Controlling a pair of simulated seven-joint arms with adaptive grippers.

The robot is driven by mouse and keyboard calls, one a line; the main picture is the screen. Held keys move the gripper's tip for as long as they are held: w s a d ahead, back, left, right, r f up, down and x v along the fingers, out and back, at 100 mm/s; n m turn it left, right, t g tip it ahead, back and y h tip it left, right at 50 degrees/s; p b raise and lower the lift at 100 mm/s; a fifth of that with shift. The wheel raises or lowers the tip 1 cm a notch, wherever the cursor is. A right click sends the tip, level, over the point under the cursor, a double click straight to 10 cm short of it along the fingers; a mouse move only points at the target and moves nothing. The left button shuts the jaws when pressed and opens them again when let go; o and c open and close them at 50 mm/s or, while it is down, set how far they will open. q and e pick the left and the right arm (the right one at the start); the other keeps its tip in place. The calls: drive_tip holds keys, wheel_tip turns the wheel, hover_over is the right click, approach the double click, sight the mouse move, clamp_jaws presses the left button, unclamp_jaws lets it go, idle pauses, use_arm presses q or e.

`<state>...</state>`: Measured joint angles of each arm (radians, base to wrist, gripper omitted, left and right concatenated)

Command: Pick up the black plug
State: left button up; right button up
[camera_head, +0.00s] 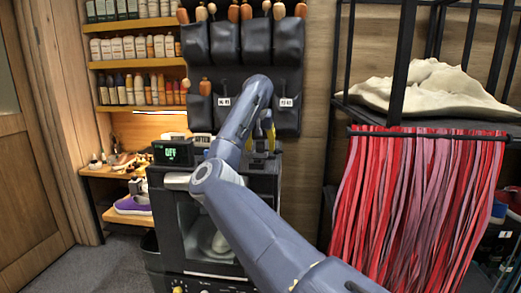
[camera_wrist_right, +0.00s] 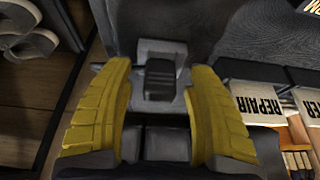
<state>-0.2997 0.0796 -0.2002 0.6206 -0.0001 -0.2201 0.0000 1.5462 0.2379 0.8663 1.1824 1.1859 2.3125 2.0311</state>
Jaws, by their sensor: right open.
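My right gripper (camera_head: 263,137) is over the top of the black machine (camera_head: 265,185) in the head view, partly hidden by my own arm. In the right wrist view its yellow fingers (camera_wrist_right: 160,82) stand wide apart. A small black block (camera_wrist_right: 160,75), which looks like the black plug, sits in a grey mount between the fingers. Gaps show between it and both fingers, so it is not gripped. I cannot make out the plug in the head view. My left gripper is not in view.
A display box (camera_head: 173,152) reading OFF stands on the machine's left. Dark pouches with tools (camera_head: 270,42) hang on the wall behind. A rack with red and pink strips (camera_head: 415,200) stands at right. Shelves of bottles (camera_head: 133,48) are at left.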

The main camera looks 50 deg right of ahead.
drive_tip(key=shift+f, duration=0.15)
drive_tip(key=c, duration=1.2)
